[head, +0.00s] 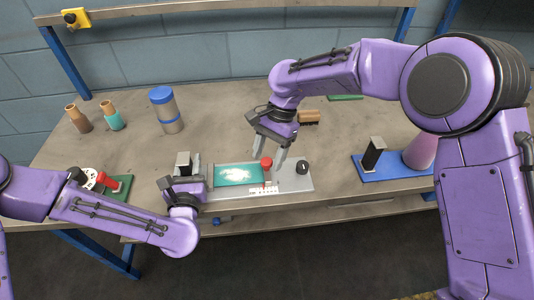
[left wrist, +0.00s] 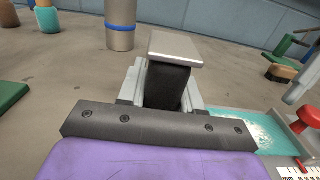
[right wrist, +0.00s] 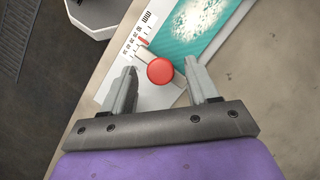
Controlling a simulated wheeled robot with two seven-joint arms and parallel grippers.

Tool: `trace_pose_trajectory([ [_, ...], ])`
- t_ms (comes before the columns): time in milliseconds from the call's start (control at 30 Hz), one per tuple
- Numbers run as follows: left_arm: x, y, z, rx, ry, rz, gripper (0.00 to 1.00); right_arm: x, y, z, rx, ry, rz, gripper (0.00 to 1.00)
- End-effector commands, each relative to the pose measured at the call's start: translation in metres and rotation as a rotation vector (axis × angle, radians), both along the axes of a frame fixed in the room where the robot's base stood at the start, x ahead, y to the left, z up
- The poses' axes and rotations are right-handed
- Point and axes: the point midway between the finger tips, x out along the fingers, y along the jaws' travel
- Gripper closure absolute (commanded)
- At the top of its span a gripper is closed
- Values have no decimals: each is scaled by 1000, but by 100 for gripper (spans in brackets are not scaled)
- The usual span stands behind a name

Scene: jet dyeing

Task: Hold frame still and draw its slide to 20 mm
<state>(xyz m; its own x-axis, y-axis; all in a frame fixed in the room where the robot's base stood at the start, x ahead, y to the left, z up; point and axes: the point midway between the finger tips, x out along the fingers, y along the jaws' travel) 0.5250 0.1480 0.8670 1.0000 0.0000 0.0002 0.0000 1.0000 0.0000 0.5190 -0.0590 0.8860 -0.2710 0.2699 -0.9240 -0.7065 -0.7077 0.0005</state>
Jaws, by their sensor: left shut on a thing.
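The frame (head: 300,184) is a grey base plate near the table's front edge, with a teal panel (head: 238,174) and a printed scale (head: 263,190). Its slide has a red knob (head: 266,163), which shows beside the scale in the right wrist view (right wrist: 160,70). My left gripper (head: 183,183) is shut on the dark, grey-topped post (left wrist: 168,85) at the frame's left end; its fingertips are mostly hidden. My right gripper (head: 268,148) is open, its fingers (right wrist: 163,88) on either side of the knob. I cannot tell whether they touch it. The scale reading is too small to tell.
A blue-topped canister (head: 165,108) and two bobbins (head: 78,118) stand at the back left. A brush (head: 308,117) lies behind my right gripper. A blue plate with a dark post (head: 374,154) and a cone (head: 421,150) stands right. A black knob (head: 302,167) sits on the frame's right end.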

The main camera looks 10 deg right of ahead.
Motion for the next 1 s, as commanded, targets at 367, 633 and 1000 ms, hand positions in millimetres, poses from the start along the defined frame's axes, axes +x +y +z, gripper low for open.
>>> trace_pose_trajectory([
  [367, 0, 0, 0, 0, 1, 0, 97, 5, -4, 15, 1, -3, -1, 42],
  [633, 0, 0, 0, 0, 1, 0, 97, 23, -22, 77, 3, -4, -1, 42],
  [1000, 0, 0, 0, 0, 1, -1, 97, 33, -33, 111, -1, -1, 0, 42],
])
